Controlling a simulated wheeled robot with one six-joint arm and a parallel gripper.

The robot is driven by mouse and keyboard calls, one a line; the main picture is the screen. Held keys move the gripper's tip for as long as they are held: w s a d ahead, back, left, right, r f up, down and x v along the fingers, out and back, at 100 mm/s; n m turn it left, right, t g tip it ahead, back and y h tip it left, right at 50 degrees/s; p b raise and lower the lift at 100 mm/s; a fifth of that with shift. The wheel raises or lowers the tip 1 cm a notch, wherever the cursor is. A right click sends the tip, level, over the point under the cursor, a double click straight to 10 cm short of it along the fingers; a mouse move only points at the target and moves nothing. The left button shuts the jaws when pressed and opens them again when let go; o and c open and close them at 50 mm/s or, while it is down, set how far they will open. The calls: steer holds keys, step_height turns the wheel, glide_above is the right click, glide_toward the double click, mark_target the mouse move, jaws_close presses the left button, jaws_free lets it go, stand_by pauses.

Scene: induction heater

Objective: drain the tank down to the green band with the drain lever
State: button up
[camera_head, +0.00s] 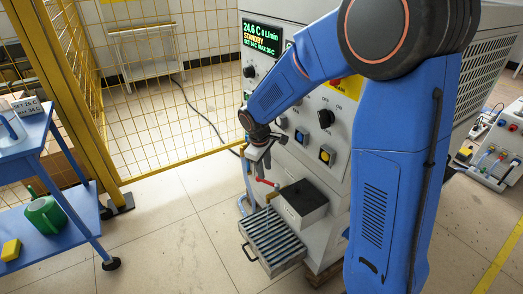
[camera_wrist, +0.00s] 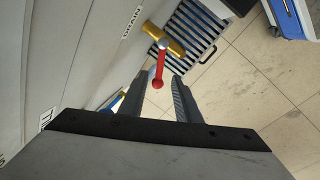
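The red drain lever (camera_wrist: 159,66) sits on a brass valve (camera_wrist: 165,40) next to a DRAIN label (camera_wrist: 131,22) on the grey cabinet. In the head view the lever (camera_head: 265,182) shows low on the cabinet front, just below my gripper (camera_head: 262,163). In the wrist view my gripper (camera_wrist: 160,78) is open, its two fingers apart. The lever's end lies between the fingertips in the picture; I cannot tell whether they touch it. The tank's level and green band cannot be made out.
A slatted drain grate (camera_head: 275,243) lies below the valve, beside a dark-topped box (camera_head: 303,203). A green display (camera_head: 263,37) reads STANDBY. A yellow mesh fence (camera_head: 165,90) stands behind. A blue cart (camera_head: 60,235) with a green watering can (camera_head: 45,216) is left. Floor between is clear.

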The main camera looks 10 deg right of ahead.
step_height(320, 180, up, 11)
steer(key=s+a, duration=0.1)
steer(key=shift+s+a, duration=0.25)
steer(key=shift+s, duration=0.05)
jaws_close()
steer(key=n, duration=1.8)
glide_toward(267, 183)
steer(key=s+a+f, duration=0.2)
steer(key=a+f, duration=0.2)
steer(key=f, duration=0.2)
steer(key=shift+t+h, duration=0.4)
steer(key=shift+w+d+f, duration=0.3)
steer(key=shift+w+d, duration=0.4)
steer(key=shift+w+d+f, duration=0.25)
steer(key=shift+w+d, duration=0.45)
